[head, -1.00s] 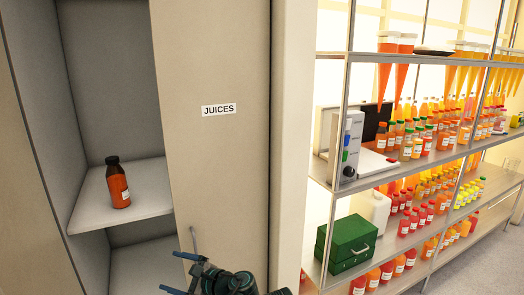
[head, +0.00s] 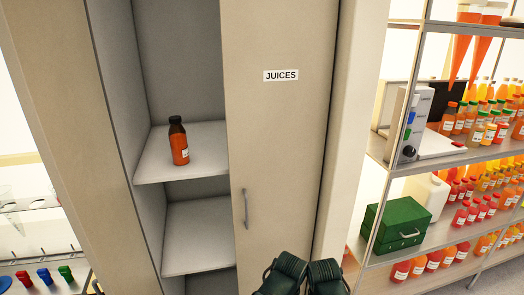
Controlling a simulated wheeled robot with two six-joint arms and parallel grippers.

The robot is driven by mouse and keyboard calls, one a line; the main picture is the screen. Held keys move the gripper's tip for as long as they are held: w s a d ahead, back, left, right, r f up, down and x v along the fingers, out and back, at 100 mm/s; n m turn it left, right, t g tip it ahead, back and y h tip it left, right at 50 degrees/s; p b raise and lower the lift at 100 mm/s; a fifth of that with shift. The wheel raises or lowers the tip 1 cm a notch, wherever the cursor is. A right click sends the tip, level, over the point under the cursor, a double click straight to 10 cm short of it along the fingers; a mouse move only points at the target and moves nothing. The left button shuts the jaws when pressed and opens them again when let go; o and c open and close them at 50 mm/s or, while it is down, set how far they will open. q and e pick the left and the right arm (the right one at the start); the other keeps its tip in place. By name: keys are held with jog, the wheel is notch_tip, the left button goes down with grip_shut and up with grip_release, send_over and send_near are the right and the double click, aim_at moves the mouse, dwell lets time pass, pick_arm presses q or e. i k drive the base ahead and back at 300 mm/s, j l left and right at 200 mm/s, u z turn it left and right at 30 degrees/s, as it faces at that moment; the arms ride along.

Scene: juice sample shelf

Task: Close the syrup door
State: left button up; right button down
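No door marked syrup shows in the head view. A tall beige cabinet door (head: 285,130) carries a label reading JUICES (head: 281,76) and has a grey vertical bar handle (head: 246,208) near its left edge. Left of this door the cabinet is open, with grey inner walls. A bottle (head: 180,142) with orange-red contents and a dark cap stands upright on its upper shelf (head: 205,165). Dark arm parts of mine show at the bottom in front of the door.
The lower cabinet shelf (head: 200,235) is empty where it shows. At right, a metal rack holds a green box (head: 396,228), a white jug (head: 427,195) and many juice bottles. At lower left, a rack holds small coloured items (head: 45,276).

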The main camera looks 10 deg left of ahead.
aim_at(47, 47)
jog(key=k+j, duration=0.25)
jog(key=k+j+u, duration=0.15)
jog(key=j, duration=0.25)
jog(key=k+j, duration=0.3)
jog(key=k+j+u, duration=0.15)
jog(key=j, duration=0.3)
jog(key=k+j, duration=0.3)
jog(key=j+u, duration=0.05)
